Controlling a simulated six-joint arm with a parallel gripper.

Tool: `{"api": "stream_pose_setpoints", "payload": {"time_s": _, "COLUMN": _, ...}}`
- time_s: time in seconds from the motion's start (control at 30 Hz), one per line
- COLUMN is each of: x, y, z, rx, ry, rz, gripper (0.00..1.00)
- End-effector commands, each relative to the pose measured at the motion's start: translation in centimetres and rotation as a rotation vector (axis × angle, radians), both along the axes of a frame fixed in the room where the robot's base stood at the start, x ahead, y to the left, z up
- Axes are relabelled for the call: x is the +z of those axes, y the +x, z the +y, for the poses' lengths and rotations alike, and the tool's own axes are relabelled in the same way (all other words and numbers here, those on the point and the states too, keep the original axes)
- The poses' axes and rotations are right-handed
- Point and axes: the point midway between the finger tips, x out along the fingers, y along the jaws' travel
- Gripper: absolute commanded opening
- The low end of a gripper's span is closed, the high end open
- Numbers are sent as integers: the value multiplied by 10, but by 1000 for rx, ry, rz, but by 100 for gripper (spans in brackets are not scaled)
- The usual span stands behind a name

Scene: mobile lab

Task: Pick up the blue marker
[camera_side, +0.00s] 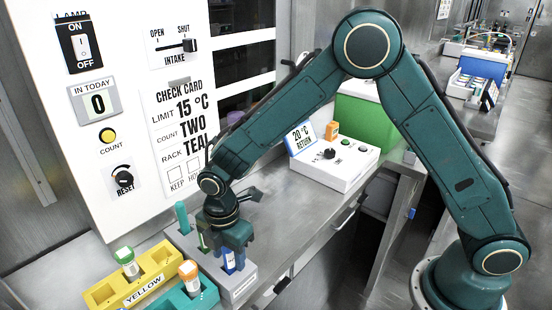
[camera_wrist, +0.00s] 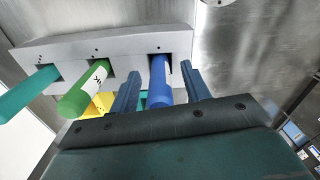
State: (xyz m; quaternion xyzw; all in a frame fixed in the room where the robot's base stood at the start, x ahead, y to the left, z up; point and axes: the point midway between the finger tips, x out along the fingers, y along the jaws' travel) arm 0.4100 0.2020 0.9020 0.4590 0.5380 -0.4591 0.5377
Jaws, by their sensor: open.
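The blue marker (camera_wrist: 160,85) stands in a slot of a grey rack (camera_wrist: 105,45) in the wrist view. It also shows in the side view (camera_side: 229,260), partly hidden by my gripper. My gripper (camera_wrist: 160,85) is open, with one finger on each side of the blue marker; the fingers look apart from it. In the side view my gripper (camera_side: 231,254) points down over the grey rack (camera_side: 240,280). A green marker (camera_wrist: 88,95) with a white label and a teal marker (camera_wrist: 30,95) stand in the same rack, to the left of the blue one.
A yellow rack (camera_side: 112,295) holds a green-capped tube (camera_side: 127,262). A teal rack (camera_side: 205,300) holds an orange-capped tube (camera_side: 190,278). A white control box (camera_side: 330,165) stands behind on the bench. A wall panel (camera_side: 120,60) with switches rises at the left. Bare bench (camera_side: 285,215) lies right of the gripper.

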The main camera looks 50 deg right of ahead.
Motion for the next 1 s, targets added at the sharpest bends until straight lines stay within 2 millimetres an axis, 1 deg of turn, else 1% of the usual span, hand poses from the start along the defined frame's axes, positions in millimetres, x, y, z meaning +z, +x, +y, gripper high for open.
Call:
{"api": "stream_pose_setpoints", "payload": {"time_s": 0.03, "x": -5, "y": 0, "z": 0, "rx": 0, "ry": -1, "rz": 3, "gripper": 47}}
{"api": "stream_pose_setpoints", "payload": {"time_s": 0.13, "x": -9, "y": 0, "z": 0, "rx": -1, "ry": 0, "rz": 1, "gripper": 47}}
{"api": "stream_pose_setpoints", "payload": {"time_s": 0.63, "x": -9, "y": 0, "z": 0, "rx": -1, "ry": 1, "rz": 0, "gripper": 47}}
{"api": "stream_pose_setpoints", "payload": {"time_s": 0.77, "x": -9, "y": 0, "z": 0, "rx": -1, "ry": 0, "rz": 0, "gripper": 22}}
{"api": "stream_pose_setpoints", "payload": {"time_s": 0.8, "x": -9, "y": 0, "z": 0, "rx": -1, "ry": 1, "rz": 0, "gripper": 14}}
{"api": "stream_pose_setpoints", "payload": {"time_s": 0.87, "x": -9, "y": 0, "z": 0, "rx": -1, "ry": 1, "rz": 0, "gripper": 2}}
{"api": "stream_pose_setpoints", "payload": {"time_s": 0.9, "x": -9, "y": 0, "z": 0, "rx": -1, "ry": 1, "rz": 0, "gripper": 0}}
{"api": "stream_pose_setpoints", "payload": {"time_s": 1.0, "x": -9, "y": 0, "z": 0, "rx": -1, "ry": 1, "rz": 0, "gripper": 0}}
